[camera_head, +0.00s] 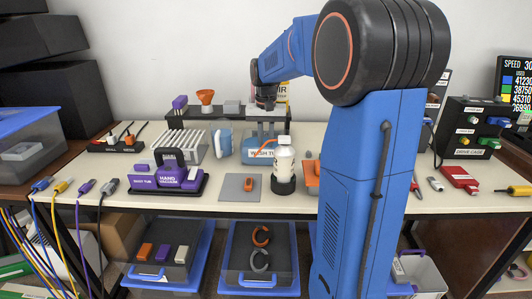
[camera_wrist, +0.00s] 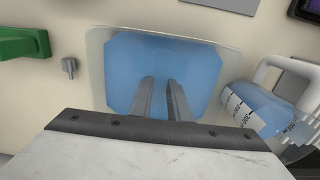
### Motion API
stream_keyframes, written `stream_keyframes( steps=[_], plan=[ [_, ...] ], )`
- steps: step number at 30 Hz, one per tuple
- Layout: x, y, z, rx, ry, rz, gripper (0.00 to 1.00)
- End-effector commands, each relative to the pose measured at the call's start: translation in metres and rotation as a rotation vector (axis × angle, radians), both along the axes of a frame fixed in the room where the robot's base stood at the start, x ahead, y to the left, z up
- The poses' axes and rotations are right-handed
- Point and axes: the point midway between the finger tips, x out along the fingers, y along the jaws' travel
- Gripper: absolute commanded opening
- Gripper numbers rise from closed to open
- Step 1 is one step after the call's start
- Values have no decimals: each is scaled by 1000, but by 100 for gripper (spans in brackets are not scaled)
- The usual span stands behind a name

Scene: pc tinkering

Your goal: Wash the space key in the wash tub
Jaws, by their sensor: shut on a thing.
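The wash tub (camera_head: 262,154) is a clear, labelled tub on the bench, left of the white bottle. In the wrist view the tub (camera_wrist: 233,62) shows from above, filled with blue liquid. My gripper (camera_head: 265,104) is over the tub, pointing down. In the wrist view my gripper (camera_wrist: 160,84) has its two fingers close together, with a narrow gap, over the blue liquid. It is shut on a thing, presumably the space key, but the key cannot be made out. Whether the fingertips touch the liquid cannot be told.
A blue jug (camera_head: 223,143) stands left of the tub; its handle and scale show in the wrist view (camera_wrist: 252,112). The white bottle (camera_head: 284,164) stands close on the right. A grey pad with an orange piece (camera_head: 248,185) lies in front. A rack (camera_head: 188,143) stands left.

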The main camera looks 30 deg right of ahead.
Motion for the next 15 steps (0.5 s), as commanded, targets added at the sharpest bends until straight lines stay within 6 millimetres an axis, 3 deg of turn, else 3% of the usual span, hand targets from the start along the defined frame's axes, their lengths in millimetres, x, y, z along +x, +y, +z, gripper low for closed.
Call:
stream_keyframes(
  steps=[15],
  plan=[
    [1,0,28,-1,-1,0,0]
  ],
)
